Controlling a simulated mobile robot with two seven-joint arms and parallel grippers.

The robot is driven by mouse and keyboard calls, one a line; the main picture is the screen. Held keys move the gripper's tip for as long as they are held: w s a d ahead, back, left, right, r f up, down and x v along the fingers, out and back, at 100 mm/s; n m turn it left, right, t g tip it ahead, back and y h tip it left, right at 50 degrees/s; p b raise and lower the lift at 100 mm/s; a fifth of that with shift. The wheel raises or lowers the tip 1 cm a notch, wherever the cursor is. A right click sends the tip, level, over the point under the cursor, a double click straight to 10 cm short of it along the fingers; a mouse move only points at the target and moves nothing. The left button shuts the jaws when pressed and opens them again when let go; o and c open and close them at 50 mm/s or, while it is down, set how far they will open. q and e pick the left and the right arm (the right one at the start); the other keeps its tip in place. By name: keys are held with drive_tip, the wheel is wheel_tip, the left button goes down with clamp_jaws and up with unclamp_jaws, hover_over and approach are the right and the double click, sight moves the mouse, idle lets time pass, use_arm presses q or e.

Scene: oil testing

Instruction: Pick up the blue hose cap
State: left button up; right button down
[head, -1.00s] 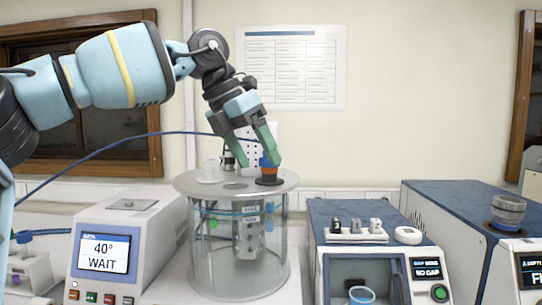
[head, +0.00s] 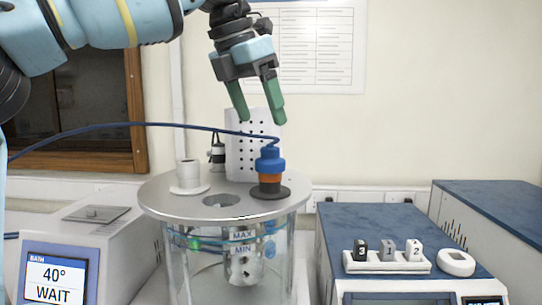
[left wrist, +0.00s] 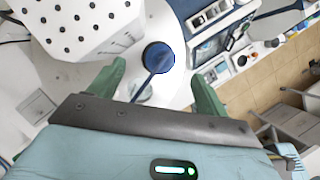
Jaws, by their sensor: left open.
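The blue hose cap (head: 269,159) sits upright on an orange and dark fitting (head: 270,184) on the round lid of the glass bath. A blue hose (head: 130,125) runs from its top off to the left. My left gripper (head: 263,115) is open and empty above the cap, its green fingers pointing down and clear of it. In the left wrist view the cap (left wrist: 158,57) shows between and beyond the two open fingers (left wrist: 158,85), with the hose leading from it toward the gripper. My right gripper is not in view.
The grey lid (head: 160,198) also holds a white cylinder (head: 188,176) and an open hole (head: 221,200). A perforated white panel (head: 241,140) stands behind the cap. A bath unit (head: 60,270) is at left, and a blue-topped machine (head: 350,222) with numbered blocks (head: 387,252) at right.

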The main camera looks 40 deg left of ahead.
sight(270, 147)
use_arm(q)
drive_tip(key=shift+d+f, duration=0.1)
drive_tip(key=shift+f, duration=0.1)
drive_tip(key=shift+x, duration=1.15)
drive_tip(key=shift+p+x, duration=0.4)
drive_tip(key=shift+x, duration=2.15)
drive_tip(key=shift+s+d, duration=0.1)
drive_tip(key=shift+s, duration=0.1)
drive_tip(key=c, duration=1)
